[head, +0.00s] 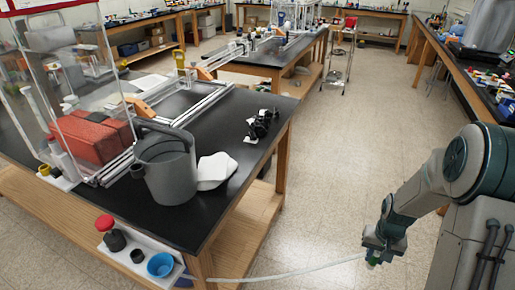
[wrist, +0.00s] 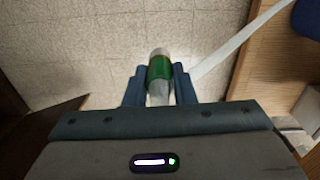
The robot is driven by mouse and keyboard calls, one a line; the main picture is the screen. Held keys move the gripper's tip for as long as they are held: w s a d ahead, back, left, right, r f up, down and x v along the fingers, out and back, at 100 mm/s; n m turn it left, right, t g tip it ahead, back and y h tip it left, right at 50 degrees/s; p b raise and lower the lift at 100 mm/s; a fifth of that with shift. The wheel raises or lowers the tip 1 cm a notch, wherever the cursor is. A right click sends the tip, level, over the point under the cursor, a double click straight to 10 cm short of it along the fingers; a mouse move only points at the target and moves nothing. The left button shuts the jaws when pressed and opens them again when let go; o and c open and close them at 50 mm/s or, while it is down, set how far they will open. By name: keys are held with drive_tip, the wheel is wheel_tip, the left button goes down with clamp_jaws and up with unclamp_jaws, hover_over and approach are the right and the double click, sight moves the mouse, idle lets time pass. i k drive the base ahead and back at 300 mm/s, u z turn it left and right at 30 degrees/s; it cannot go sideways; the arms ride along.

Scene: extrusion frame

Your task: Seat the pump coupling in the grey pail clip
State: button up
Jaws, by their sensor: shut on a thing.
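The pump coupling is a green-banded piece with pale ends, between the two fingers of my gripper (wrist: 160,75) in the wrist view (wrist: 160,68). My gripper is shut on it. In the head view my gripper (head: 379,248) hangs low over the floor at the right, well apart from the bench, with a bit of green (head: 374,262) at its tip. A pale hose (head: 285,275) runs from the bench's near corner to the gripper; it also shows in the wrist view (wrist: 238,42). The grey pail (head: 170,168) stands upright on the black bench top.
A white cloth (head: 215,170) lies right of the pail, black parts (head: 262,124) behind it.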

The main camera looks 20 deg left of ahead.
sight(166, 160)
drive_tip(key=z, duration=0.6)
drive_tip(key=k, duration=0.95)
drive_tip(key=u, duration=1.7)
drive_tip(key=i, duration=0.5)
drive_tip(key=u, duration=0.1)
